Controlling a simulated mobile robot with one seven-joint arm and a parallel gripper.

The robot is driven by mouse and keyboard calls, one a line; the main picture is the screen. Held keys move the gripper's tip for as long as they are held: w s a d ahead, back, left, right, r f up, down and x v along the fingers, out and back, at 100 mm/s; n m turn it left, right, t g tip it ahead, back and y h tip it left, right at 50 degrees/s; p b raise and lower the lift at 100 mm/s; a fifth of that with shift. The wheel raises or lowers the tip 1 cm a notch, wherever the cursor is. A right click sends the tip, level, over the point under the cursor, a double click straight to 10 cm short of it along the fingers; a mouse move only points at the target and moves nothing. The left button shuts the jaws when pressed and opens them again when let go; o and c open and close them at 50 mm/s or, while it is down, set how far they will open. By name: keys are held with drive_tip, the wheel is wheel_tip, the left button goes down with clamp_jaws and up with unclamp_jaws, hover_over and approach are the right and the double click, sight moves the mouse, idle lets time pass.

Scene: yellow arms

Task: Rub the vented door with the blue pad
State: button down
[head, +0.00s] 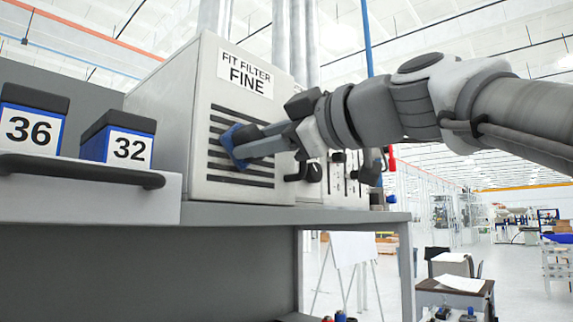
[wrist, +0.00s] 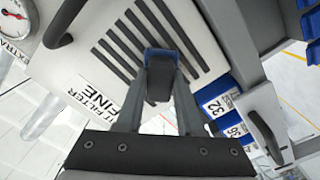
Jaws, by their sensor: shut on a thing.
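The vented door (head: 218,177) is the pale front of a box on the bench, with a row of dark slots and a label reading "FIT FILTER FINE". My gripper (head: 250,142) is shut on the blue pad (head: 231,149) and holds it at the slots, in the middle of the door. The pad appears to touch the door, but the fingers and pad hide the contact itself. In the wrist view, the gripper (wrist: 160,75) holds the pad (wrist: 149,52) over the slots of the door (wrist: 196,30).
Blue-and-black boxes marked 36 (head: 30,131) and 32 (head: 128,148) stand left of the vented box, behind a dark handle (head: 80,171). Black knobs or latches (head: 308,171) sit just right of the door. A round gauge (wrist: 17,22) shows in the wrist view.

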drive_tip(key=shift+s+a+b, duration=0.6)
drive_tip(key=shift+s+a, duration=0.95)
drive_tip(key=shift+s, duration=0.15)
drive_tip(key=shift+s+r+p, duration=0.1)
drive_tip(key=shift+r+p, duration=0.65)
drive_tip(key=shift+r, duration=0.3)
drive_tip(key=shift+w+d+f+b, duration=0.1)
drive_tip(key=shift+w+d+b, duration=0.25)
drive_tip(key=shift+w, duration=0.2)
drive_tip(key=shift+w+d, duration=2)
drive_tip(key=shift+w, duration=0.3)
drive_tip(key=shift+b+v, duration=0.8)
drive_tip(key=shift+v, duration=2.15)
drive_tip(key=shift+s+d, duration=0.1)
